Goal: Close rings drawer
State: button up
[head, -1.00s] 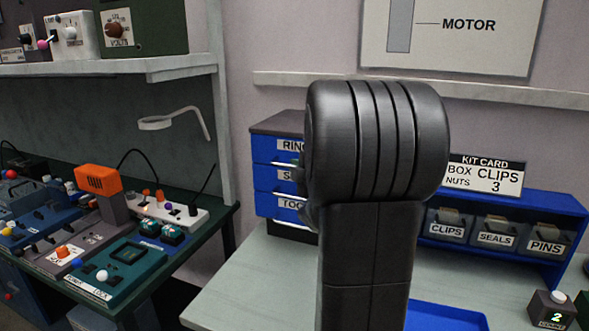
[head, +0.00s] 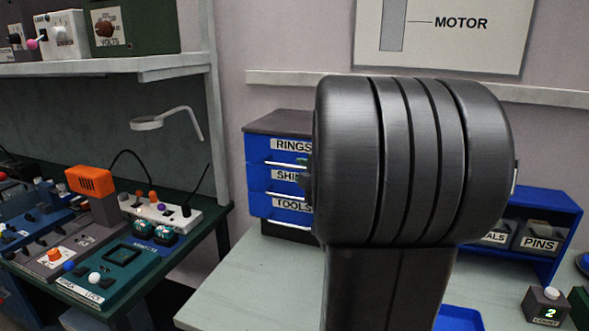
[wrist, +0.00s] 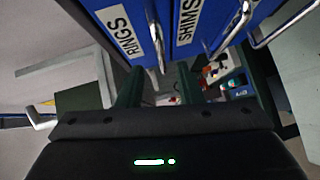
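The rings drawer (head: 292,145) is the top blue drawer of a small cabinet (head: 285,123) in the head view, with a white label and a pale bar handle. My arm hides its right side, so I cannot tell how far out it is. In the wrist view its front (wrist: 120,33) stands at the upper left, turned sideways, with its metal handle (wrist: 158,45). My gripper (wrist: 160,68) shows two dark fingers apart with nothing held between them. Its fingertips are close to the rings handle; contact is unclear.
The shims drawer (head: 288,177) and tools drawer (head: 292,206) lie below. A blue bin rack (head: 550,199) stands at the right. A green bench (head: 215,212) with devices is at the left. The pale table's left front (head: 235,285) is clear.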

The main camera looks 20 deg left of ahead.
aim_at(291, 167)
jog(key=f+v, duration=0.1)
jog(key=v, duration=0.5)
jog(key=shift+s+d+r, duration=0.2)
jog(key=shift+s+r, duration=0.1)
jog(key=shift+r, duration=0.25)
jog(key=shift+w+a, duration=0.1)
jog(key=x, duration=1.3)
jog(key=shift+w+a+f, duration=0.1)
jog(key=shift+w+a, duration=0.1)
jog(key=shift+w, duration=0.05)
jog(key=shift+s, duration=1.05)
